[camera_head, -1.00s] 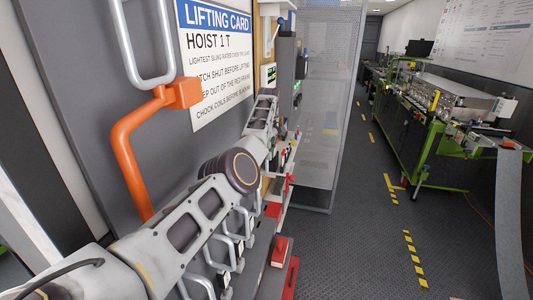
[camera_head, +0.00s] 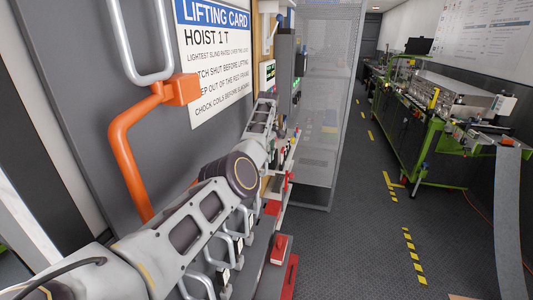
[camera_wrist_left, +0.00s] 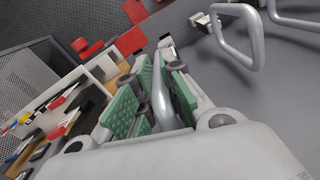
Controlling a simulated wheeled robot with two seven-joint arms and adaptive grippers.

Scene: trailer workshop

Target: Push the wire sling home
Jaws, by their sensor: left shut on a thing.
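My left gripper (camera_wrist_left: 155,98) shows in the left wrist view with its green pads closed around a smooth grey bar (camera_wrist_left: 163,103). The bar looks like part of a wire sling; its ends are hidden by the fingers and the wrist. In the head view my left arm reaches from the lower left along the wall, and its gripper is too small and covered to read there. Whether the held sling touches its hanger or seat cannot be told. My right gripper is in neither view.
Several grey loops (camera_head: 243,222) hang along the wall below my arm, and one (camera_wrist_left: 240,35) is close by in the wrist view.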

